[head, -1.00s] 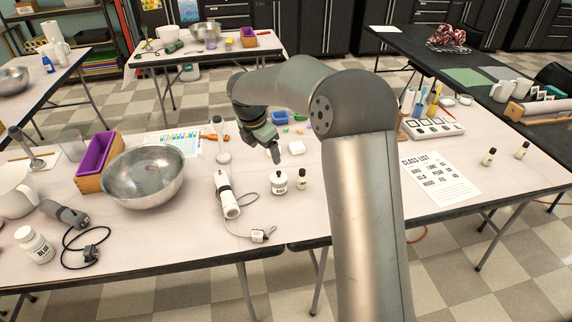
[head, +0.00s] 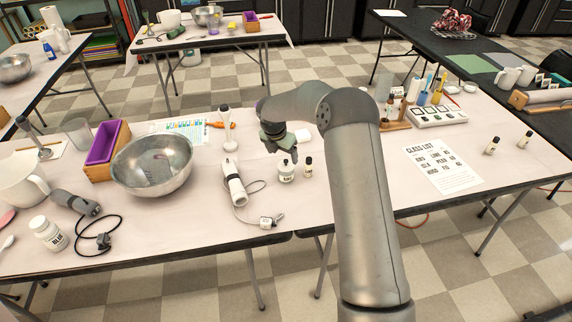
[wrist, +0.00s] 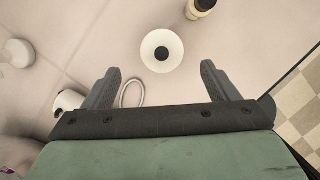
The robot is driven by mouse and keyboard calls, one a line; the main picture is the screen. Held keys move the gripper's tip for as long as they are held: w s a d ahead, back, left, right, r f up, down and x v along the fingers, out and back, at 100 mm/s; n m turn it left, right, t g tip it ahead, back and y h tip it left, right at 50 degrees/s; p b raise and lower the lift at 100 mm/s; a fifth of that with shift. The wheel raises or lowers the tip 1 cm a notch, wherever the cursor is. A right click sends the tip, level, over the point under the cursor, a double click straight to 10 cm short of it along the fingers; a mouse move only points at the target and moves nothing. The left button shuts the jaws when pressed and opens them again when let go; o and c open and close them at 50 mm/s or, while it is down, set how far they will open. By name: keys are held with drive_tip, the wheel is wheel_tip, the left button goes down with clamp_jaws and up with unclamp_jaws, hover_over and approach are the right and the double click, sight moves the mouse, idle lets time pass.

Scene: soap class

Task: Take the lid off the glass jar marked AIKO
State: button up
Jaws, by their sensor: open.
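A small white jar (head: 287,174) with a round lid and black knob stands upright near the front edge of the table; its dark lettering is too small to read for sure. In the wrist view the lid (wrist: 150,60) is a white disc with a black knob (wrist: 162,53) in its centre. My gripper (head: 281,154) is just above and behind the jar in the head view. In the wrist view my gripper (wrist: 162,78) is open and empty, its fingers apart, with the lid ahead between their lines. I see no contact with it.
A small dark-capped bottle (head: 308,170) stands close to the right of the jar. A white corded tool (head: 234,182) lies to the left, its cable near the jar. A metal bowl (head: 152,180) is farther left.

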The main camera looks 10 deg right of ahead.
sight(285, 161)
drive_tip(key=shift+p+x, duration=0.8)
drive_tip(key=shift+x, duration=1.8)
drive_tip(key=shift+s+d, duration=0.1)
drive_tip(key=shift+d, duration=0.05)
drive_tip(key=c, duration=1.1)
